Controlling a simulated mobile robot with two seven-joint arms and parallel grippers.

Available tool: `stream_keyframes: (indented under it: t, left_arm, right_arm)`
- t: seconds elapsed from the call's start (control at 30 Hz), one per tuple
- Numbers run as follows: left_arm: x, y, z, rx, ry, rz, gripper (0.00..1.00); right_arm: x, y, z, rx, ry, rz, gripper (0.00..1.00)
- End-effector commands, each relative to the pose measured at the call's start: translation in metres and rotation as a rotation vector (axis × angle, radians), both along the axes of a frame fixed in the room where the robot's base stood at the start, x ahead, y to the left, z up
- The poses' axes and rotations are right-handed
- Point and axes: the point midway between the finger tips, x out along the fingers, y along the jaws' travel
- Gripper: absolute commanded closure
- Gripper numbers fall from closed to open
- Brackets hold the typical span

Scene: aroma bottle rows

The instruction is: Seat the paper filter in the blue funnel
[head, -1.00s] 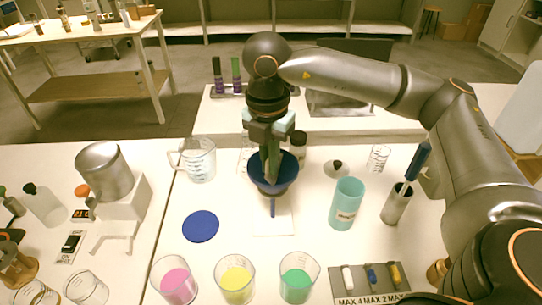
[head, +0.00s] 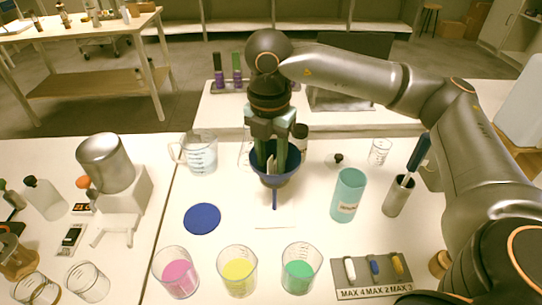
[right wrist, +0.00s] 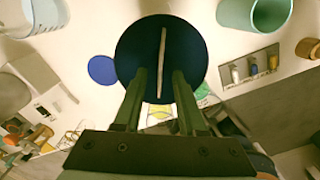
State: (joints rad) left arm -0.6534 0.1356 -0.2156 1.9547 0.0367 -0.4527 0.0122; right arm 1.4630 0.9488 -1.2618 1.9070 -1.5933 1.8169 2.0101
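The blue funnel (head: 289,176) is upright in the middle of the table, its stem pointing down. The paper filter (right wrist: 163,50) shows edge-on as a thin white strip inside the dark funnel bowl in the right wrist view. A pale bit of the filter (head: 271,165) also shows between the fingers in the head view. My right gripper (head: 275,165) is open, its fingers reaching down into the funnel on either side of the filter, with gaps to it. How deep the filter sits is hard to tell. My left gripper is not in view.
A blue disc (head: 202,218) lies left of the funnel. Beakers of pink (head: 178,277), yellow (head: 238,272) and green (head: 299,272) liquid stand in front. A teal cup (head: 348,196) is to the right, a measuring jug (head: 199,155) behind left.

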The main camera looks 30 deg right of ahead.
Motion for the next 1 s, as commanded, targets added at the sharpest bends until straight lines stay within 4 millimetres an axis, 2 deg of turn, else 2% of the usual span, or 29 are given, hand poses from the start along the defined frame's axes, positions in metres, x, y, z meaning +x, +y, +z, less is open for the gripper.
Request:
stream_keyframes:
  t: [0.17, 0.27, 0.37, 0.7, 0.83, 1.0]
  left_arm:
    - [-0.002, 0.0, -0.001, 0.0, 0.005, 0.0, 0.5]
    - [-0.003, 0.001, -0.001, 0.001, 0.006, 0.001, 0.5]
    - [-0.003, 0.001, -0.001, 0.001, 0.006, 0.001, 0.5]
    - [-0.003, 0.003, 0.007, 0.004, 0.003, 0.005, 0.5]
    - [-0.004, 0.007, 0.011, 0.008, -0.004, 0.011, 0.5]
    - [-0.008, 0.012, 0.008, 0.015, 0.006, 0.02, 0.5]
  right_arm:
    - [0.0, 0.0, 0.001, 0.0, 0.0, 0.0, 0.6]
    - [0.0, 0.0, 0.008, 0.0, -0.001, 0.0, 0.6]
    - [0.001, 0.001, 0.024, 0.0, -0.005, -0.001, 0.6]
    - [-0.001, 0.003, 0.101, 0.0, -0.004, 0.0, 0.6]
    - [-0.002, 0.004, 0.117, 0.0, -0.002, 0.0, 0.6]
    - [-0.002, 0.004, 0.125, 0.0, 0.0, 0.001, 0.6]
